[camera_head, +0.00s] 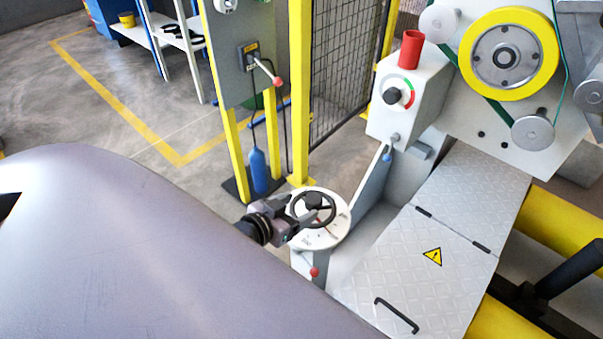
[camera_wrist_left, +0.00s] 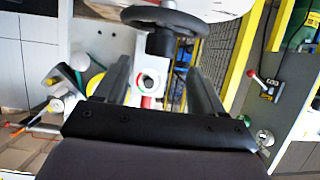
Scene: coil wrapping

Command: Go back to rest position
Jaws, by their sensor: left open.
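My left gripper (camera_head: 290,217) is open beside a black handwheel (camera_head: 331,212) on a round white dial plate (camera_head: 340,232). In the left wrist view, the two dark fingers (camera_wrist_left: 162,72) are spread apart with nothing held between them. The handwheel (camera_wrist_left: 165,17) shows at the top there, beyond the fingertips. In the head view the gripper overlaps the wheel's left side; I cannot tell whether they touch. My right gripper is not in view.
A machine with a yellow-rimmed wheel (camera_head: 508,54) and a control box with a red cylinder (camera_head: 406,50) stands at right. A hatched metal cover (camera_head: 432,262) lies below. A yellow-framed post (camera_head: 301,80) and mesh fence (camera_head: 343,60) stand behind. Open floor (camera_head: 90,115) is at left.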

